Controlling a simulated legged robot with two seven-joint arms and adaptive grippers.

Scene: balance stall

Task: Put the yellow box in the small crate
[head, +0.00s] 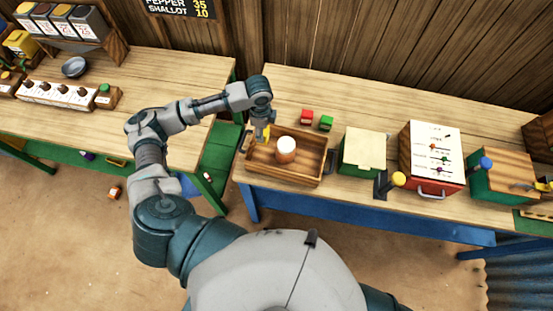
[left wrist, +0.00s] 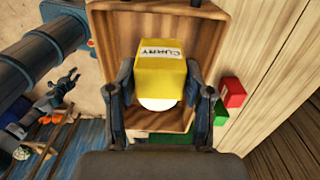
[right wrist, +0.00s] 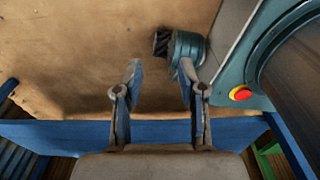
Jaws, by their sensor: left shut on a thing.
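My left gripper (head: 262,128) is shut on the yellow box (head: 266,133). In the left wrist view the box (left wrist: 160,76), labelled CURRY, sits between the two fingers of the gripper. The small wooden crate (head: 278,174) stands on the right-hand table, with dark handles at its ends. The gripper and box are over the crate's back left part; how high is hard to tell. A white and orange jar (head: 287,151) stands inside the crate, and its white top (left wrist: 157,104) is partly hidden by the box. My right gripper (right wrist: 161,78) is open and empty, over the ground.
A red box (head: 306,117) and a green box (head: 326,123) stand behind the crate. A green case with a pale lid (head: 364,149) is to its right, then a red cabinet with a sloped chart (head: 432,160). The left table (head: 170,75) carries jars and a bowl.

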